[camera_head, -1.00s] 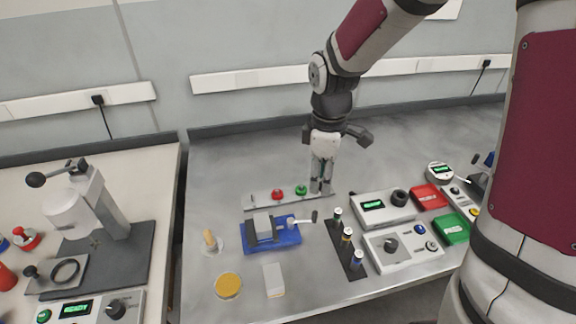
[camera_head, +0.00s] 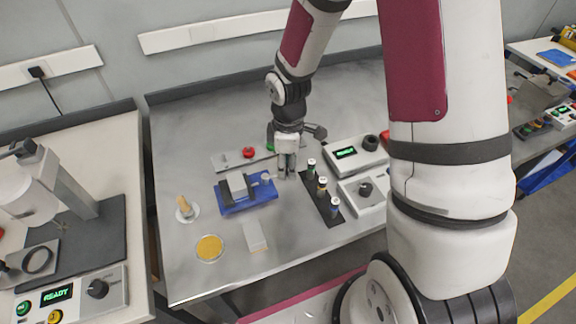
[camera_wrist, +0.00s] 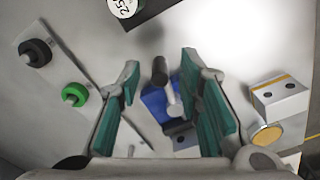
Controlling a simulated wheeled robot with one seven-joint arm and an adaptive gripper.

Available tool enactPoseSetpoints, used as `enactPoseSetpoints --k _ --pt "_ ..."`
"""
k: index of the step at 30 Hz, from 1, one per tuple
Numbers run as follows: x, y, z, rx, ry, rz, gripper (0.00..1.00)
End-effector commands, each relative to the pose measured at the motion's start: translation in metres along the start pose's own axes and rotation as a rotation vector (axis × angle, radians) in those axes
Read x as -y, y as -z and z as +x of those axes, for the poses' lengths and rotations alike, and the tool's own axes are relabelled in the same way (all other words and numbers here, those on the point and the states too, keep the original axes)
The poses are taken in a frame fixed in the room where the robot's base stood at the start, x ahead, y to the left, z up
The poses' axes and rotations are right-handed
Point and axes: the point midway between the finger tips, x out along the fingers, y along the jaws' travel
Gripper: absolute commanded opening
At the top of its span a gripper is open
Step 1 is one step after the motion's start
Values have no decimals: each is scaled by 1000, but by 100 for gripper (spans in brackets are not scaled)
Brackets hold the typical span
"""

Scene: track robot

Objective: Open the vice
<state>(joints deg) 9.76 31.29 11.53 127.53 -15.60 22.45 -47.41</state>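The vice (camera_head: 262,192) has a blue base and grey jaws and sits on the grey bench left of my gripper. Its handle (camera_head: 266,177) points right, toward my gripper (camera_head: 287,174). In the wrist view, my gripper (camera_wrist: 160,64) has its two teal-padded fingers wide apart and empty. The vice's blue body (camera_wrist: 152,99) and its light handle bar (camera_wrist: 173,98) with a dark knob (camera_wrist: 159,70) show in the gap between the fingers, beyond them. I cannot tell how far the fingertips are from the handle. The head view partly hides the handle's end.
A black strip with several small bottles (camera_head: 322,187) stands right of my gripper. A plate with a red button (camera_head: 249,152) lies behind the vice. A yellow-topped dish (camera_head: 210,248), a pale block (camera_head: 255,237) and a small stand (camera_head: 184,208) are in front and left.

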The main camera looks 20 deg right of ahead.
Motion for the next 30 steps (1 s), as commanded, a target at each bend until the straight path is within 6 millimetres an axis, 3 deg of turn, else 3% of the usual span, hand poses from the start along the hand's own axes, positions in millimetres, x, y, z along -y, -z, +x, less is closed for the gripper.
enactPoseSetpoints --k 12,17,30 --pt "0 0 9 0 -1 0 33" --pt "0 0 9 0 -1 1 0" --pt "1 0 8 -2 -5 53 0"
